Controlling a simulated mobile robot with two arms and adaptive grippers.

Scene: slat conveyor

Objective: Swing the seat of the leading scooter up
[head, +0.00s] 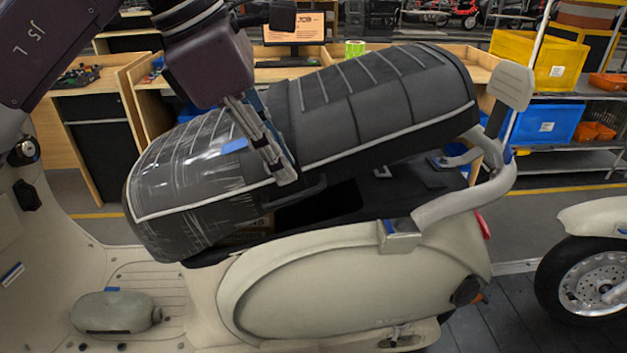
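The leading scooter is cream (350,290), side-on across the middle of the head view. Its dark grey seat (385,100) is tilted, its right end raised clear of the body and its left end low. A dark gap shows beneath it. A clear wrinkled film covers the seat's left part. My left gripper (280,170) reaches down from the upper left, its fingertips against the near side of the seat by the pale trim. The fingers look close together; whether they grip the edge cannot be told. My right gripper is not in view.
A grey grab rail with a backrest pad (511,85) rises behind the seat at the right. Another scooter's wheel (590,280) stands at the right edge. Wooden workbenches (140,75) and shelves with a yellow crate (545,60) and a blue crate (545,123) stand behind.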

